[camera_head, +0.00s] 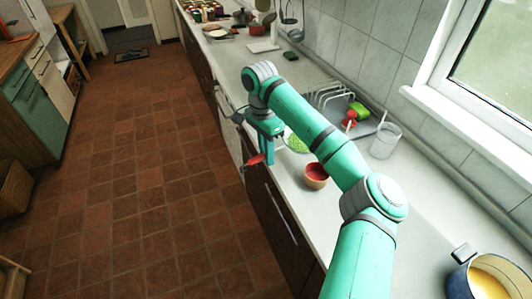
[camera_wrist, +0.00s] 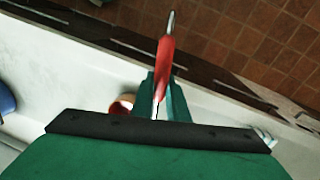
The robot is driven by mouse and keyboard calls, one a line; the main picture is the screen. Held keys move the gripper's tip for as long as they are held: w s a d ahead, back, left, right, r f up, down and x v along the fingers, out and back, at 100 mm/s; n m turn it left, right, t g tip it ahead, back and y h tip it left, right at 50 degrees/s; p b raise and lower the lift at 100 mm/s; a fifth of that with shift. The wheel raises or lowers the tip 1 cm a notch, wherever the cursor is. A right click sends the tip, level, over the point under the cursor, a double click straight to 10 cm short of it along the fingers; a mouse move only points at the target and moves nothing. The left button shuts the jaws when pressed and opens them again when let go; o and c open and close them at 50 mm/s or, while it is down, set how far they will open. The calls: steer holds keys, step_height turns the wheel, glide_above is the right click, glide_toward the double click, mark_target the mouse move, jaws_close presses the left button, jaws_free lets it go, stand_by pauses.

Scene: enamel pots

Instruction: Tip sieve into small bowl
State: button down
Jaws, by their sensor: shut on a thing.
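My gripper (camera_head: 266,148) is over the front edge of the counter, shut on a red handle (camera_head: 255,160) that points out over the floor. In the wrist view my gripper (camera_wrist: 160,97) grips the same red handle (camera_wrist: 166,60), which ends in a metal tip. I take it for the sieve's handle; its basket is not clearly seen. Round green contents (camera_head: 296,143) show just right of my gripper, partly behind my arm; I cannot tell whether they lie in the sieve. The small bowl (camera_head: 315,183), tan outside and red inside, stands upright on the counter, also visible in the wrist view (camera_wrist: 119,107).
A dish rack (camera_head: 325,95), a green item (camera_head: 358,109) and a clear glass jar (camera_head: 385,141) stand behind my arm. A blue pot (camera_head: 457,281) with yellow contents is at the near right. The counter (camera_head: 425,215) between jar and pot is clear.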

steer(key=shift+s+d+f+t+y, duration=0.2)
steer(key=shift+f+t+y, duration=0.1)
steer(key=shift+f+t, duration=0.15)
steer(key=shift+a+f+t, duration=0.1)
steer(key=shift+f+t, duration=0.25)
steer(key=shift+s+r+t+y, duration=0.2)
steer(key=shift+r+t+y, duration=0.05)
steer(key=shift+t+y, duration=0.4)
steer(key=shift+s+t+y, duration=0.15)
steer(key=shift+t+y, duration=0.1)
steer(key=shift+t, duration=0.4)
steer(key=shift+s+d+r+t+y, duration=0.2)
steer(key=shift+s+d+t+y, duration=0.15)
steer(key=shift+t+y, duration=0.4)
steer(key=shift+t, duration=0.25)
stand_by(0.3)
stand_by(0.4)
